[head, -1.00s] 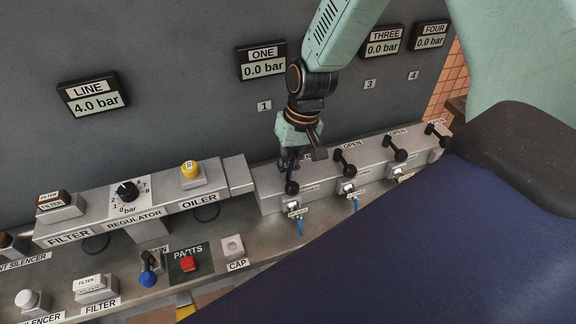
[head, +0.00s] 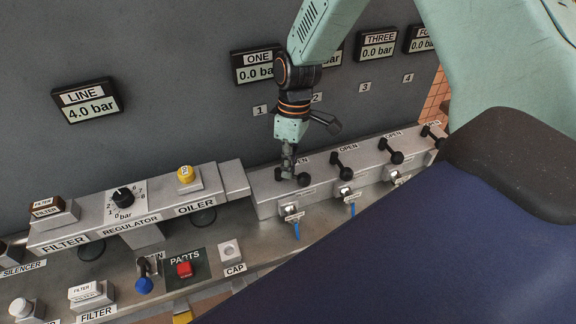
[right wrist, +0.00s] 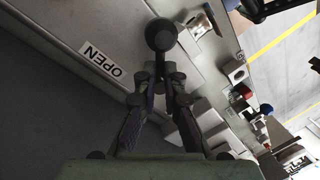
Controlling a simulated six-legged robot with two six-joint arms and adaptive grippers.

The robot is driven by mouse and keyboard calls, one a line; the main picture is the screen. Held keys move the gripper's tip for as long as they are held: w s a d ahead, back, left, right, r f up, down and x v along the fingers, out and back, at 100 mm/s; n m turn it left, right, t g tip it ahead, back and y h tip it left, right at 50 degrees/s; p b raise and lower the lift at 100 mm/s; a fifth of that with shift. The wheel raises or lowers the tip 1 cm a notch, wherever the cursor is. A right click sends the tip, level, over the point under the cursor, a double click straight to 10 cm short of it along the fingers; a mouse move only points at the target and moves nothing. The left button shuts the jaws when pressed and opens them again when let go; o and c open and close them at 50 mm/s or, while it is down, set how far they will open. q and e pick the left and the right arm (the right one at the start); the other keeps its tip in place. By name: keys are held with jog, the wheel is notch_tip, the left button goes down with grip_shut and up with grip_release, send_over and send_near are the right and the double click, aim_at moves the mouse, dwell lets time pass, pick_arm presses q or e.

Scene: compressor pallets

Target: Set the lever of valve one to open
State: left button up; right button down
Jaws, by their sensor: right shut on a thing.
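The lever of valve one (head: 303,179) is a black arm with a ball knob, on the leftmost block of the valve row. My right gripper (head: 288,170) reaches down from above and is shut on this lever. In the right wrist view the lever's ball knob (right wrist: 160,35) sticks out beyond the closed fingertips (right wrist: 160,82). The OPEN label (right wrist: 102,60) lies to the left of the knob there. The fingers partly hide the lever's pivot. The display for valve one (head: 257,66) reads 0.0 bar. My left gripper is not in view.
The levers of valves two (head: 346,174) and three (head: 397,157) stand close to the right. The oiler (head: 186,174) and regulator (head: 122,197) are to the left. The line display (head: 87,100) reads 4.0 bar. Blue hoses hang below the valves.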

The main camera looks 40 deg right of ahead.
jog(key=n, duration=0.4)
jog(key=shift+w+d+f+g+h, duration=0.1)
jog(key=shift+w+d+g+h, duration=0.1)
jog(key=shift+g+h, duration=0.15)
jog(key=shift+w+n+g+h+p, duration=0.15)
jog(key=shift+n+p, duration=0.1)
jog(key=shift+n, duration=0.65)
jog(key=shift+w+n+g+h+p, duration=0.1)
jog(key=shift+n+p, duration=0.1)
jog(key=shift+n, duration=0.7)
jog(key=c, duration=1.4)
grip_release()
jog(key=shift+w+d, duration=0.15)
jog(key=shift+w, duration=0.05)
jog(key=v, duration=1.2)
jog(key=shift+s, duration=0.1)
jog(key=shift+c, duration=0.3)
